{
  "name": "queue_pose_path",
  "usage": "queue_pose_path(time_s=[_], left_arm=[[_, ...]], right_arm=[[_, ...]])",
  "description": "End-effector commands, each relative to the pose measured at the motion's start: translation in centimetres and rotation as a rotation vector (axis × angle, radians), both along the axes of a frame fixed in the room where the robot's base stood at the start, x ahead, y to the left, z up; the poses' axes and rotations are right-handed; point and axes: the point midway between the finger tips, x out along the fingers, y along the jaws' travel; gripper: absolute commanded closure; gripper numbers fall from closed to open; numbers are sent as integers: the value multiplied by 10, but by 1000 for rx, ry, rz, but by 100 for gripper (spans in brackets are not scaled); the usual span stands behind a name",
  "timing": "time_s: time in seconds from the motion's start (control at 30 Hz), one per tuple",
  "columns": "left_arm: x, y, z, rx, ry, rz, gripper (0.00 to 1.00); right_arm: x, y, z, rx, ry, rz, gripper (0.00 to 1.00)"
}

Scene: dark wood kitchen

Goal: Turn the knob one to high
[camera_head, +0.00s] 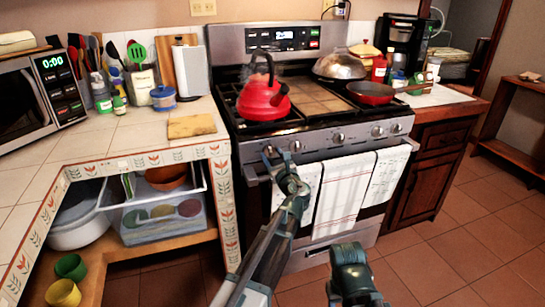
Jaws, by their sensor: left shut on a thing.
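The stove (310,150) has a row of round metal knobs along its front panel. My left gripper (276,156) is at the left end of this row, shut on the leftmost knob, which its fingers mostly hide. The knob's pointer cannot be made out. The second knob (295,146) is just right of the fingers, and the third knob (339,137) is farther right. My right gripper (350,254) is low in front of the oven, apart from the stove; its jaws are not clear.
A red kettle (263,97) stands on the left burner and a red pan (371,92) on the right. Towels (345,190) hang on the oven handle below the knobs. A tiled counter (120,140) borders the stove on the left. The floor at right is clear.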

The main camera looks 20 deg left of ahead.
Motion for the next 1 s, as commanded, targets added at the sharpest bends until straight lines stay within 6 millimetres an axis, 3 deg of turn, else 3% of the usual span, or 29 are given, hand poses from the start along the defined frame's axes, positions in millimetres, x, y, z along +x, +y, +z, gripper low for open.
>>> queue_pose_path(time_s=[0.5,1.0], left_arm=[[0,-1,0,-347,-235,0,97],[0,-1,0,-503,-340,1,97]], right_arm=[[0,0,0,0,0,0,50],[0,0,0,0,0,0,50]])
